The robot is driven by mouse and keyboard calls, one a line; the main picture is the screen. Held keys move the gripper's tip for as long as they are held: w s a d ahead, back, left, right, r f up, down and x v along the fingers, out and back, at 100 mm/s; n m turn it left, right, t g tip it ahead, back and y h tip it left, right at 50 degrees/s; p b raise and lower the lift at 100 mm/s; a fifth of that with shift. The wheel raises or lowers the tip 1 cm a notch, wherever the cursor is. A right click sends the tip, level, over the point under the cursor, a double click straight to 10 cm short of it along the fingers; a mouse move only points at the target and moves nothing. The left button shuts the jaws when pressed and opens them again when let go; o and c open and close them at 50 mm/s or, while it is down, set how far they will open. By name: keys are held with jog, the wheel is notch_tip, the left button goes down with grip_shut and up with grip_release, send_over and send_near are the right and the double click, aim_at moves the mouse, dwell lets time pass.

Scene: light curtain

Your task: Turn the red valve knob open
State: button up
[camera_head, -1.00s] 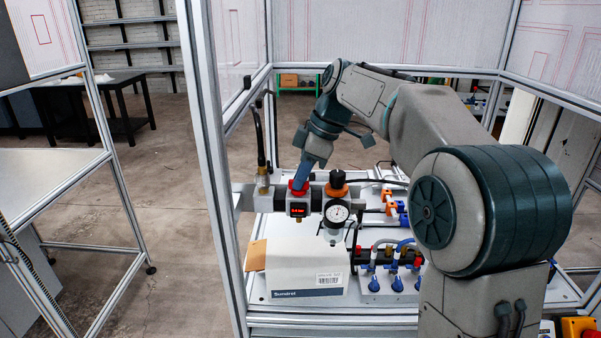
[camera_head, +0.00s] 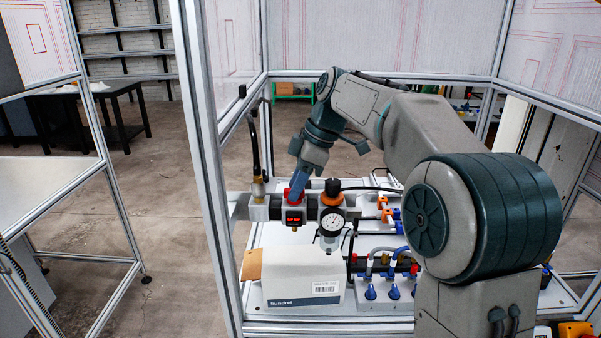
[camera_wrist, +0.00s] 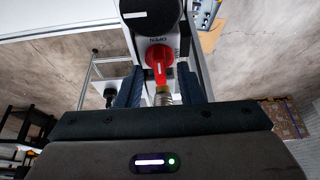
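The red valve knob (camera_head: 291,196) sits on top of the valve block, above a small red digital display (camera_head: 294,217). In the wrist view the red knob (camera_wrist: 158,62) shows its lever pointing toward my gripper, with a white mark on it and the upside-down word OPEN beyond it. My gripper (camera_head: 299,186) reaches down to the knob from above, slightly tilted. In the wrist view its two blue fingers (camera_wrist: 160,90) stand apart, one on each side of the lever, with gaps visible. I cannot tell whether either finger touches the knob.
A pressure gauge (camera_head: 331,224) with an orange-and-black regulator knob (camera_head: 332,190) stands close to the right. A brass fitting with a black hose (camera_head: 257,187) stands to the left. A white box (camera_head: 304,272) lies below. Aluminium frame posts (camera_head: 203,130) surround the cell.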

jog(key=p+v, duration=0.1)
jog(key=v, duration=1.2)
jog(key=shift+r, duration=0.35)
jog(key=shift+s+d, duration=0.1)
jog(key=s+d+f+m+t+h, duration=0.1)
jog(key=s+d+f+m, duration=0.2)
jog(key=s+f+m, duration=0.3)
jog(key=s+d+f+m+t+h, duration=0.1)
jog(key=s+d+f+m+h, duration=0.1)
jog(key=s+f+m, duration=0.4)
jog(key=s+d+f+m+t+h+b, duration=0.1)
jog(key=s+d+f+m, duration=0.3)
jog(key=s+f, duration=0.9)
jog(key=shift+s+d+f+m+t+h, duration=0.3)
jog(key=shift+s+d+m+t, duration=0.1)
jog(key=shift+m, duration=0.5)
